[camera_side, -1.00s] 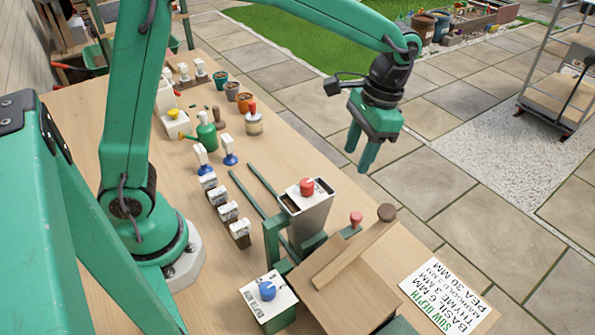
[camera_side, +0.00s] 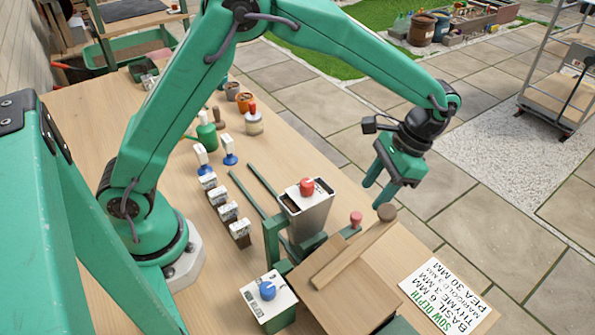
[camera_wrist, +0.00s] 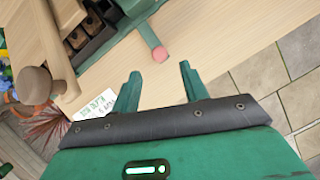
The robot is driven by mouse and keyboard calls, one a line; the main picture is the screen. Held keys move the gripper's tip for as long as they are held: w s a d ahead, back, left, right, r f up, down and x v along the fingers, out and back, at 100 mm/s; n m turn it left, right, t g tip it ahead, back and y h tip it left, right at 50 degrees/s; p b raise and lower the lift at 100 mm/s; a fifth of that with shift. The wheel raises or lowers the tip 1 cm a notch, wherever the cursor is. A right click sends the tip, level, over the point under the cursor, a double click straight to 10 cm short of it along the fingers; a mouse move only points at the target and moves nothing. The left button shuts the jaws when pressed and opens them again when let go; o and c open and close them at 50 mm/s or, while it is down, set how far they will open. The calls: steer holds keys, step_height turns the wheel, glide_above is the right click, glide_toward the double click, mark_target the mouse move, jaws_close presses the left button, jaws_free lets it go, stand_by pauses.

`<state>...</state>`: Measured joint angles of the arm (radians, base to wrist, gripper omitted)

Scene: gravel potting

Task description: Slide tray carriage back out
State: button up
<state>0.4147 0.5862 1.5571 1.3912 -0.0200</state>
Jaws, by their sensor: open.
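A pink-red knob (camera_side: 356,218) stands on a green bar beside the wooden box at the bench's right side. In the wrist view the knob (camera_wrist: 160,54) sits at the end of the green bar, just beyond and between my fingertips. Beside that bar, dark square cells of a tray (camera_wrist: 90,32) show, partly cut off by the frame edge. Most of the carriage is hidden behind the box and hopper in the side view. My gripper (camera_side: 371,196) is open and empty, above and right of the knob. Its two fingers are apart in the wrist view (camera_wrist: 160,70).
A wooden bar with a brown knob (camera_side: 386,212) lies across the wooden box (camera_side: 350,290). A metal hopper (camera_side: 305,215) with a red knob stands behind. A white-topped block (camera_side: 268,300) with a blue knob is at the front. A sow-depth card (camera_side: 447,295) lies right.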

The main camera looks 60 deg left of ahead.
mark_target(357, 214)
steer(key=shift+x, duration=3.5)
steer(key=shift+r, duration=0.1)
jaws_close()
